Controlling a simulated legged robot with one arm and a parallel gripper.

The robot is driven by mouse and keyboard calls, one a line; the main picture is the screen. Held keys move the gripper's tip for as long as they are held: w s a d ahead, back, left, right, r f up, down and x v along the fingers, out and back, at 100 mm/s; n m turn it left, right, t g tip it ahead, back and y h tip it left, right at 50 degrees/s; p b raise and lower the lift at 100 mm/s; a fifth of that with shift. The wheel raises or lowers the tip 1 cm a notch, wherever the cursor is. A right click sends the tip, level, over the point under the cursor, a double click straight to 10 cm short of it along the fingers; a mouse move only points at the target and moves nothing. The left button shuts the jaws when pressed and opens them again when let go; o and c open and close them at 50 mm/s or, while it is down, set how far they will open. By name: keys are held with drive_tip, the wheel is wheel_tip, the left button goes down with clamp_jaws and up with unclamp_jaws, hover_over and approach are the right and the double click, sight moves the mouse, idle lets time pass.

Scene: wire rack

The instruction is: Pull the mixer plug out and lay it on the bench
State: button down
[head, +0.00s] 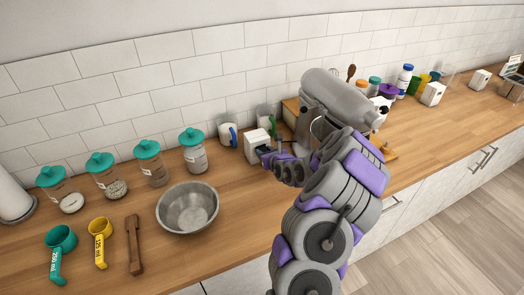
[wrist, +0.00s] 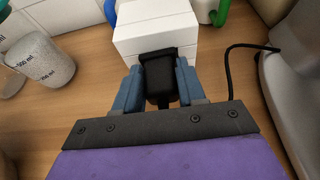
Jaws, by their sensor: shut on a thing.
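The black mixer plug (wrist: 158,80) is between the two blue fingers of my gripper (wrist: 159,88) in the wrist view. The fingers are shut on its sides. The plug's far end is against the front face of a white socket box (wrist: 155,30); I cannot tell how deep it sits. In the head view my gripper (head: 268,152) is at the right side of the white box (head: 255,143) on the wooden bench (head: 120,190). A black cord (wrist: 232,70) runs over the bench at the right. The grey mixer (head: 338,98) stands behind my arm, partly hidden.
A metal bowl (head: 188,207) stands left of my arm. Several teal-lidded jars (head: 194,155) line the wall. A teal cup (head: 60,240), a yellow cup (head: 100,230) and wooden tongs (head: 134,245) lie at the front left. Bare bench shows between bowl and box.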

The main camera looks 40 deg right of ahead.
drive_tip(key=shift+s+d+f+p, duration=0.15)
drive_tip(key=shift+s+p, duration=0.2)
drive_tip(key=shift+s, duration=0.2)
drive_tip(key=shift+s+a+p, duration=0.3)
drive_tip(key=shift+s+p, duration=0.25)
drive_tip(key=shift+p, duration=0.05)
idle(0.8)
drive_tip(key=shift+s+a+p, duration=0.15)
drive_tip(key=shift+s+p, duration=0.35)
drive_tip(key=shift+p, duration=0.15)
drive_tip(key=shift+s, duration=0.2)
drive_tip(key=shift+s+a+p, duration=0.15)
drive_tip(key=shift+s+p, duration=0.55)
drive_tip(key=shift+p, duration=0.55)
drive_tip(key=p+v, duration=0.2)
drive_tip(key=p, duration=0.1)
drive_tip(key=shift+s+f+p, duration=0.15)
drive_tip(key=shift+f+p, duration=0.05)
drive_tip(key=shift+p, duration=0.1)
drive_tip(key=shift+s+a+f+p, duration=0.1)
drive_tip(key=shift+s+a+p, duration=0.1)
drive_tip(key=shift+s+p, duration=0.2)
